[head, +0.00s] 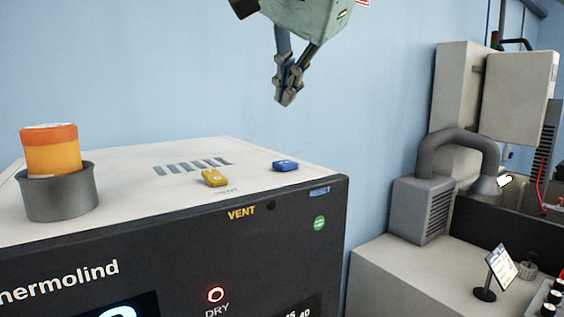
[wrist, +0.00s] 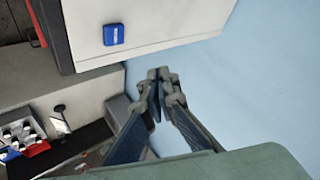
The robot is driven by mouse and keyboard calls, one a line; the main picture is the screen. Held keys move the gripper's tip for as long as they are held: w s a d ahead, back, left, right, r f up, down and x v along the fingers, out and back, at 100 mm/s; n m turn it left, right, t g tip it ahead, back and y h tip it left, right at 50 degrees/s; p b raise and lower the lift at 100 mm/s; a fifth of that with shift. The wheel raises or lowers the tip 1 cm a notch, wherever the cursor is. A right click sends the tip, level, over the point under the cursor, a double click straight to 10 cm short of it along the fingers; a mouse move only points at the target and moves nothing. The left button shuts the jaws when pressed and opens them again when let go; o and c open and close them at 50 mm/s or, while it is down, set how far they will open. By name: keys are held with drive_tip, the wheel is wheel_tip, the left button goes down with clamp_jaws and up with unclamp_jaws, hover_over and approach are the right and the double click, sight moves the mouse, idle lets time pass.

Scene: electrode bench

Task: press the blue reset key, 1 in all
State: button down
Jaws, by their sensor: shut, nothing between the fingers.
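The blue reset key (head: 285,166) sits on the white top of the oven (head: 130,172), near its right front corner. In the wrist view the blue key (wrist: 114,35) shows up and left of my fingertips, on the white top. My gripper (head: 285,98) is shut and empty, in the air above the oven top near the blue key in the picture, apart from it. In the wrist view my gripper (wrist: 159,75) shows with its fingertips together, over the pale blue wall. Nothing hides the blue key.
A yellow key (head: 214,178) sits left of the blue key, by vent slots. A grey cup (head: 58,192) holding an orange-lidded jar (head: 50,150) stands at the left of the oven top. Right of the oven is a lower bench (head: 400,279) with a grey duct unit (head: 420,208) and small sign.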

drive_tip(key=b, duration=0.2)
hover_over(287, 163)
wheel_tip(287, 163, down, 6)
drive_tip(key=shift+s+f, duration=0.1)
drive_tip(key=shift+f, duration=0.15)
drive_tip(key=shift+f+b, duration=0.3)
drive_tip(key=shift+f, duration=0.2)
idle(0.9)
drive_tip(key=shift+f+b, duration=0.4)
drive_tip(key=shift+f, duration=0.05)
drive_tip(key=shift+f+b, duration=0.4)
drive_tip(key=shift+f, duration=0.05)
idle(0.5)
drive_tip(key=shift+r, duration=0.1)
drive_tip(key=shift+r+p, duration=0.8)
drive_tip(key=shift+r, duration=0.1)
